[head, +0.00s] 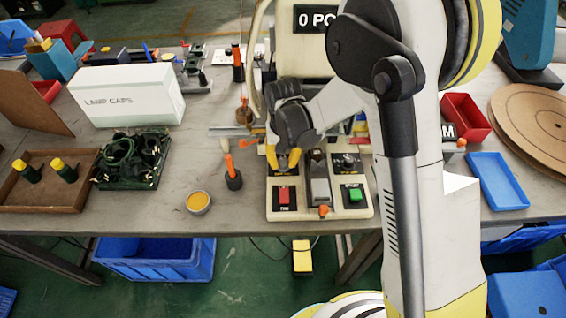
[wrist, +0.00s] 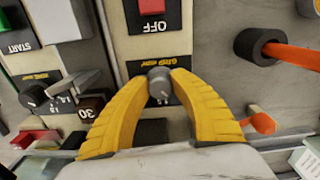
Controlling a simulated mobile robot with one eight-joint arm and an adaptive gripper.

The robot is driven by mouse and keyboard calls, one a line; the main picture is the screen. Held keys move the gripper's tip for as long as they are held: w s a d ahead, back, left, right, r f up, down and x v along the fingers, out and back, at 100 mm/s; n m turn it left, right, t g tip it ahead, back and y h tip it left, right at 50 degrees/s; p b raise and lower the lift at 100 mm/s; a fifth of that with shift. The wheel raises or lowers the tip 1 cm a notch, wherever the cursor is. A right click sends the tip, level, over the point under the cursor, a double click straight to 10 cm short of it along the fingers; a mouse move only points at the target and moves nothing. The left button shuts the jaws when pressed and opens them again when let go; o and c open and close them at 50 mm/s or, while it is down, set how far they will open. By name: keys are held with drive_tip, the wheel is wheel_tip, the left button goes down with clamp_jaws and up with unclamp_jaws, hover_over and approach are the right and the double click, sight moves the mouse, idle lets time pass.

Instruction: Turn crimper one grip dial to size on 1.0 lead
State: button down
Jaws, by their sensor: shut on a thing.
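The crimper (head: 320,205) is a cream machine in the middle of the bench, with a red OFF button and a green START button on its front panel. Its grey grip dial (wrist: 160,84) sits below the OFF button in the wrist view, on a black plate with a yellow label. My gripper (wrist: 163,80) has its two yellow fingers shut on this dial, one on each side. In the head view my gripper (head: 283,160) points down at the panel's left side, and its fingers hide the dial. The size marks around the dial are too small or covered to read.
A second dial (wrist: 35,96) with numbers and a lever stand left in the wrist view. An orange-handled tool in a black holder (head: 234,180) stands left of the crimper. A yellow cup (head: 198,202), green fixture (head: 132,160) and white LAMP CAPS box (head: 125,95) are farther left.

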sight(284, 161)
drive_tip(key=shift+n, duration=2)
drive_tip(key=c, duration=1.1)
unclamp_jaws()
drive_tip(key=shift+r, duration=0.1)
wheel_tip(284, 161, up, 12)
drive_tip(key=shift+f, duration=0.1)
drive_tip(key=shift+d, duration=0.1)
